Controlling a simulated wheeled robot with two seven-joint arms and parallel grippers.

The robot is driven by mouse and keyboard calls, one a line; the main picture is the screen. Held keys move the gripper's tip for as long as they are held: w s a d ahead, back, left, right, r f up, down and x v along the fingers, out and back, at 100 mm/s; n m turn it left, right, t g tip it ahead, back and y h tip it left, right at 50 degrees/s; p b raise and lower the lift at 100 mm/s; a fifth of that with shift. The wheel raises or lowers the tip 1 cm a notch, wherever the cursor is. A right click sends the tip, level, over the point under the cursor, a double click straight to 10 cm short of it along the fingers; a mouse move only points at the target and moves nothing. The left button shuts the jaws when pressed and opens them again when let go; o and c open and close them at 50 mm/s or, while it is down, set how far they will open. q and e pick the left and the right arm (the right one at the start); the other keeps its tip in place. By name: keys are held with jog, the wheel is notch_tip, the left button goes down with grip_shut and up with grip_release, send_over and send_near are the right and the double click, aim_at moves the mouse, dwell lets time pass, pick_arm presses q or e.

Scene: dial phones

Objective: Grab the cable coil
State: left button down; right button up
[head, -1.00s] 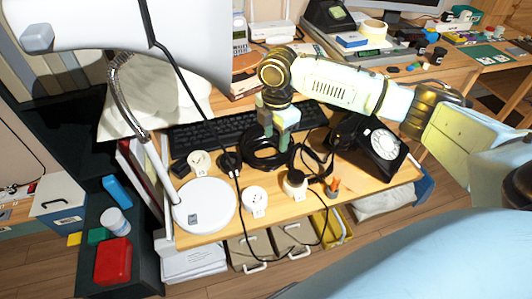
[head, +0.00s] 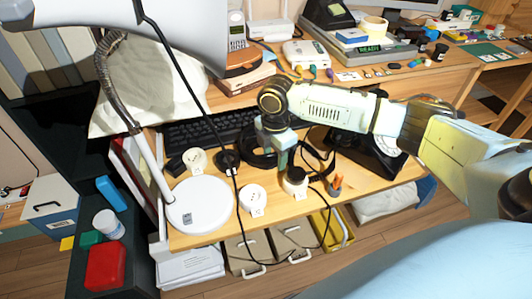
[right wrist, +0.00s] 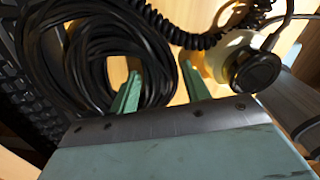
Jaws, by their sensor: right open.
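The black cable coil (head: 257,160) lies on the wooden desk in front of the keyboard, partly hidden by my right gripper (head: 274,152). In the right wrist view the coil (right wrist: 98,55) fills the upper left as a thick ring of loops. My right gripper (right wrist: 162,82) is open there. Its left finger lies over the coil's opening and its right finger lies outside the ring, with the right-hand strands between them. Contact cannot be told. My left gripper is not in view.
A black dial phone (head: 368,158) stands right of the coil, partly behind my right arm. White round sockets (head: 252,198), a dark plug (head: 295,178) and a lamp base (head: 200,205) stand nearby. A hanging black cable crosses the desk. The keyboard (head: 205,128) lies behind.

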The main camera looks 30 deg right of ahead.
jog(key=shift+f, duration=0.3)
grip_shut()
jog(key=shift+r, duration=0.2)
